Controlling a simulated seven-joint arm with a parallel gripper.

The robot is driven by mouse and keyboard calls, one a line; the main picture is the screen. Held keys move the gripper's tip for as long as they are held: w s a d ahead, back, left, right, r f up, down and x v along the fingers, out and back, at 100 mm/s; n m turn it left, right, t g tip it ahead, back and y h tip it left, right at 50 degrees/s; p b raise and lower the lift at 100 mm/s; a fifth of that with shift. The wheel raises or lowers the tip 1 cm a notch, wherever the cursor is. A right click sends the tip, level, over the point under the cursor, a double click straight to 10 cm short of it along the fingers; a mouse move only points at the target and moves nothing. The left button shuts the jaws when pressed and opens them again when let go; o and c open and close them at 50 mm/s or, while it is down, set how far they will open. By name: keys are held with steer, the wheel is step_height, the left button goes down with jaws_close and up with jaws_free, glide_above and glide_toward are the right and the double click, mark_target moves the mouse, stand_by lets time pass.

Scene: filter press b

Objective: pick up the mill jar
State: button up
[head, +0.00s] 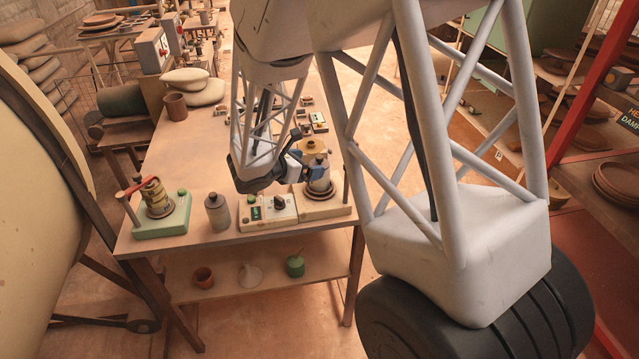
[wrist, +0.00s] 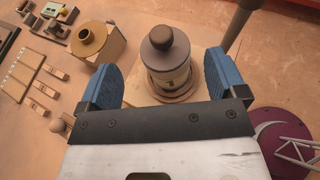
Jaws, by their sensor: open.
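A pale jar with a dark lid and round knob (head: 319,183), which I take for the mill jar, stands upright on a round brown base on a cream box at the table's right front. In the wrist view, the jar (wrist: 168,62) appears between the two blue finger pads of my gripper (wrist: 162,72), with gaps on both sides. My gripper (head: 302,165) is open and empty, close to the jar in the head view. I cannot tell how far down the fingers reach along the jar. The gripper partly covers it in the head view.
A cream control box (head: 267,212) stands just left of the jar's stand. A grey jar (head: 217,212) and a green device (head: 163,222) holding a yellow jar stand further left. A brass-coloured flanged piece (wrist: 90,40) lies beyond the left finger. The table's middle left is clear.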

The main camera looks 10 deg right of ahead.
mark_target(318, 163)
steer(key=shift+d, duration=0.2)
steer(key=shift+x, duration=2.55)
steer(key=shift+s+d, duration=0.1)
steer(key=shift+r, duration=0.1)
jaws_close()
